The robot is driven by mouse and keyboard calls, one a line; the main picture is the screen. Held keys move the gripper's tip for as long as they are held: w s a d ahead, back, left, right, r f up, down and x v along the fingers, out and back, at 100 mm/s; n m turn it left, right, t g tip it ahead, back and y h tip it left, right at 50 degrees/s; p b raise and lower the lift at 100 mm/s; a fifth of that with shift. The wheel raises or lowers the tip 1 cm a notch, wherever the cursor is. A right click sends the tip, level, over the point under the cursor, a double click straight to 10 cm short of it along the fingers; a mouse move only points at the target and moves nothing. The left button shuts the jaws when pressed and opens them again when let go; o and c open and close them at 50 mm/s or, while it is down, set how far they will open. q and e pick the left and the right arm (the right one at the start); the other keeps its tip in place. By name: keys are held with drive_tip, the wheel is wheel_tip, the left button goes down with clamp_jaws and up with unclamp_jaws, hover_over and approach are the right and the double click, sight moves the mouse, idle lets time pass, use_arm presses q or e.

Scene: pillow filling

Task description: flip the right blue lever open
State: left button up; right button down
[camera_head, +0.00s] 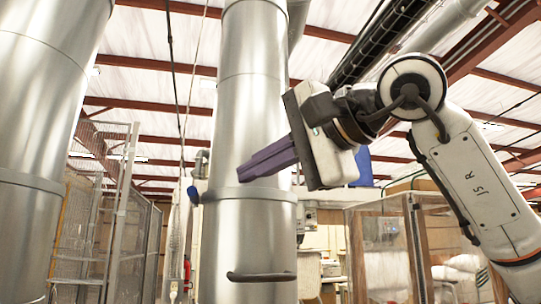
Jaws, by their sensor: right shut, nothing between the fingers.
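A small blue lever end (193,193) shows at the left side of the central metal pipe, by the pipe's collar. A larger blue piece (362,168) shows partly behind my right gripper's body; I cannot tell whether it is a lever. My right gripper (243,173) has dark purple fingers, shut and empty, pointing left and slightly down across the front of the central pipe (255,80). The fingertips are just above the collar; I cannot tell whether they touch the pipe. My left gripper is not in view.
A dark horizontal bar (262,277) sits low on the central pipe. Another large pipe (40,130) stands at the left. A wire-mesh cage (100,210) is behind it. Wood-framed clear bins (380,240) with white filling stand at the lower right.

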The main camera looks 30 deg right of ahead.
sight(194, 196)
use_arm(q)
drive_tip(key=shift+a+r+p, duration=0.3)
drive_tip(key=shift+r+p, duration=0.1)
drive_tip(key=shift+p, duration=0.1)
use_arm(e)
drive_tip(key=w+a, duration=0.1)
drive_tip(key=w, duration=0.1)
drive_tip(key=w+a+f, duration=0.1)
drive_tip(key=a, duration=0.1)
drive_tip(key=w+a, duration=0.1)
drive_tip(key=w, duration=0.1)
drive_tip(key=shift+w+a+f, duration=0.2)
drive_tip(key=shift+w+f, duration=0.1)
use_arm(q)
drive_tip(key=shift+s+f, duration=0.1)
use_arm(e)
drive_tip(key=shift+a+h, duration=0.15)
drive_tip(key=shift+h, duration=0.15)
